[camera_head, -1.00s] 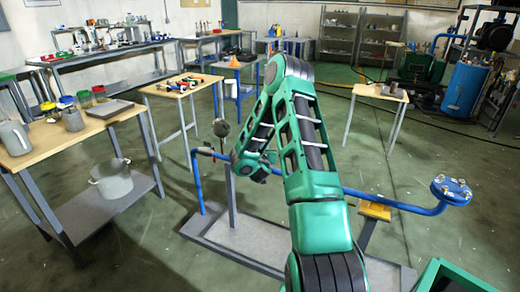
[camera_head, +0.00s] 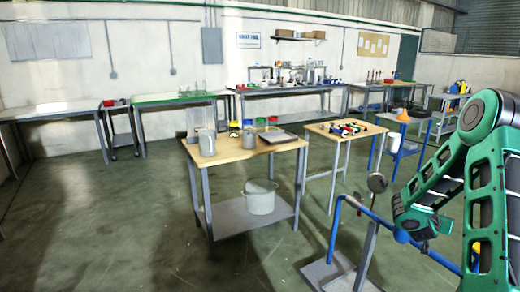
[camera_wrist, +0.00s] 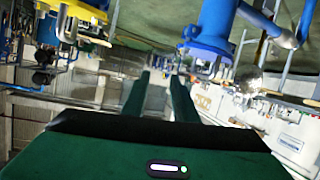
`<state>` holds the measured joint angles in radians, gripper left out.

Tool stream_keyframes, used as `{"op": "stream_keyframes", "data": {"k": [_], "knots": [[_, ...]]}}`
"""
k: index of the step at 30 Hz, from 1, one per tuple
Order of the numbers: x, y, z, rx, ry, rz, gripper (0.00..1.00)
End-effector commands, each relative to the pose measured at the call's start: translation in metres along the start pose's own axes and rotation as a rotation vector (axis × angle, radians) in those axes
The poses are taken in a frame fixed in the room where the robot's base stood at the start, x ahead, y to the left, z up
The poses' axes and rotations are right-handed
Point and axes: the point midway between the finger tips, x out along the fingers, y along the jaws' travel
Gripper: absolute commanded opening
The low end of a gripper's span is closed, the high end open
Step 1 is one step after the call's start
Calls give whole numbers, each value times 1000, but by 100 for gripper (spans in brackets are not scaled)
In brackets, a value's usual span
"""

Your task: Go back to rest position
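My green arm stands at the right of the head view, bent at a high elbow, with its lower end near a blue pipe (camera_head: 334,232). My gripper (camera_wrist: 163,78) shows in the wrist view as two dark green fingers with a gap between them. It is open and nothing is between the fingers. In the head view its fingers are too small and partly hidden to judge. I cannot tell whether the arm's end touches the pipe or only overlaps it in the picture.
A wooden-topped table (camera_head: 236,154) with containers stands at the centre, a metal pot (camera_head: 260,197) on its lower shelf. A smaller tool table (camera_head: 322,131) is to its right. Benches line the back wall. Floor (camera_head: 95,215) at left is clear.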

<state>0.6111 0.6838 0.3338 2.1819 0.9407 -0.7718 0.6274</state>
Motion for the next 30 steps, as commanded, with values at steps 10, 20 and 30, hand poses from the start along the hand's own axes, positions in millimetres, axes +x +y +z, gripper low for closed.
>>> {"op": "stream_keyframes", "data": {"k": [10,20,30], "knots": [[-82,55,-27,-44,-252,123,26],[-190,93,-16,-66,-551,130,26],[-326,114,17,-109,-885,-8,26]]}}
